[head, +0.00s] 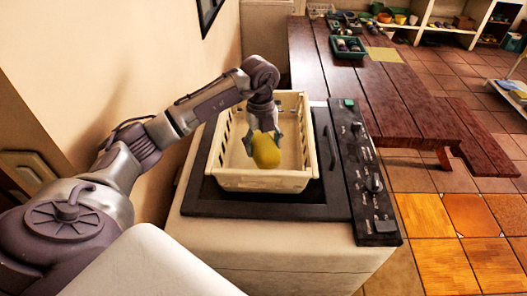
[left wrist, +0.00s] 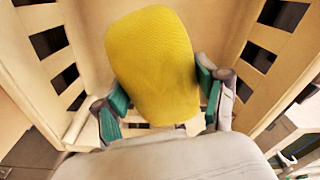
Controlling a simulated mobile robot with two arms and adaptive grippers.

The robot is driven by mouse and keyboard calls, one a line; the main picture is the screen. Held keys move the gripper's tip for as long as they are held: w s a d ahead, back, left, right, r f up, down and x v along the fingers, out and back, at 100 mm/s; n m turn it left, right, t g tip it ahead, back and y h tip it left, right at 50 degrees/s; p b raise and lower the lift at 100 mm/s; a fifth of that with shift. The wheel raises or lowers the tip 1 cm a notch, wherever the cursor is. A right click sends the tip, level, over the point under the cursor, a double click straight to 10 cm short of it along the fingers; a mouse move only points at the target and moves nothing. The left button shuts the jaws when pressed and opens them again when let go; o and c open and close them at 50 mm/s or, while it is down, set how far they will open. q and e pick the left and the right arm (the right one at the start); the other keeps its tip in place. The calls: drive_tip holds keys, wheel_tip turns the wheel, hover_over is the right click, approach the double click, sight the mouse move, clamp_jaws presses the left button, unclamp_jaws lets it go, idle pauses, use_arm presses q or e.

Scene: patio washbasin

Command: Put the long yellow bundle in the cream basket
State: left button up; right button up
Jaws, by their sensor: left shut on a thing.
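The yellow bundle (head: 265,151) is a rounded, textured yellow thing inside the outline of the cream basket (head: 262,181) in the head view. My left gripper (head: 264,137) reaches down over the basket and is shut on the bundle. In the left wrist view the bundle (left wrist: 155,65) sits between the green-padded fingers of my left gripper (left wrist: 160,100), with the slotted walls of the basket (left wrist: 225,25) around it. I cannot tell whether the bundle touches the basket floor. My right gripper is not in view.
The basket stands on a dark-topped white appliance with a control panel (head: 362,170) at its right. A dark wooden table (head: 390,100) lies beyond, with a green tray (head: 348,47) of small things. Shelves (head: 440,12) stand at the back. A wall is close on the left.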

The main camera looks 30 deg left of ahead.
use_arm(q)
wheel_tip(320, 180, down, 4)
drive_tip(key=shift+r+p, duration=0.1)
drive_tip(key=shift+p, duration=0.65)
drive_tip(key=shift+f, duration=0.45)
drive_tip(key=shift+f, duration=0.15)
drive_tip(key=o, duration=1.4)
